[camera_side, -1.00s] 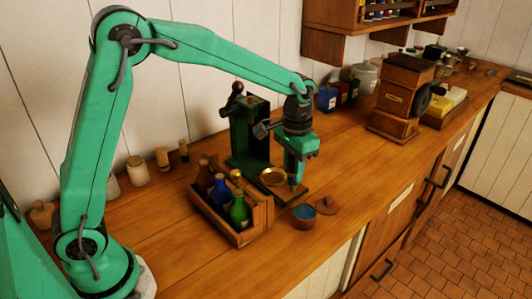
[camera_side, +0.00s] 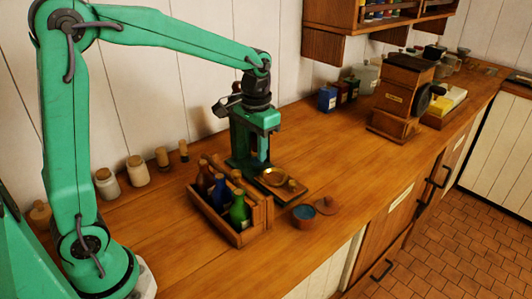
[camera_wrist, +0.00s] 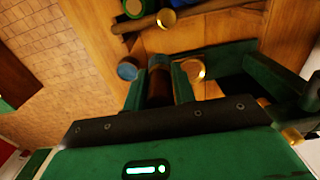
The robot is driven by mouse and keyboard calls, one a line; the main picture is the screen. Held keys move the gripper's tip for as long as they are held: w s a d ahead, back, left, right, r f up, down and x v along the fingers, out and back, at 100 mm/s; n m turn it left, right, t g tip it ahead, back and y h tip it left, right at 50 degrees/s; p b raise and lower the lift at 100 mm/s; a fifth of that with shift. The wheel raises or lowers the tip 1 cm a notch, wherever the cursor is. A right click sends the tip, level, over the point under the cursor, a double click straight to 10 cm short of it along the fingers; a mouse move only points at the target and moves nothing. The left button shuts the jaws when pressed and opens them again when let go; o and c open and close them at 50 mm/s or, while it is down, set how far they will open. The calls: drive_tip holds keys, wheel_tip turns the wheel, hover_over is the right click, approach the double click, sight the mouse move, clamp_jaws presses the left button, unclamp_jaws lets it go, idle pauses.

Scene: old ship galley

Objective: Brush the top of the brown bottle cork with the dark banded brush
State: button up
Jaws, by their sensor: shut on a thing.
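My gripper (camera_wrist: 160,76) is shut on the brush (camera_wrist: 159,88), a dark brown cylinder with a grey-blue end, seen between the green fingers in the wrist view. In the side view my gripper (camera_side: 263,152) is above the counter, behind and right of the bottle crate; the brush cannot be made out there. The brown bottle (camera_side: 203,178) stands in the wooden crate (camera_side: 236,238), at its left, beside a blue bottle (camera_side: 219,190) and a green bottle (camera_side: 239,211). My gripper is apart from the bottles. The brown bottle's cork is small and hard to make out.
Corked jars (camera_side: 138,172) stand along the wall. A grinder (camera_side: 399,97) is farther right.

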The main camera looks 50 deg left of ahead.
idle(0.4)
drive_tip(key=shift+s+a+r, duration=0.15)
drive_tip(key=shift+a, duration=0.45)
drive_tip(key=s+a+r, duration=0.2)
drive_tip(key=s+a, duration=0.1)
drive_tip(key=a, duration=0.4)
drive_tip(key=s+a+r, duration=0.1)
drive_tip(key=s+a, duration=0.3)
drive_tip(key=a, duration=0.3)
drive_tip(key=shift+r, duration=0.4)
drive_tip(key=shift+s+f, duration=0.1)
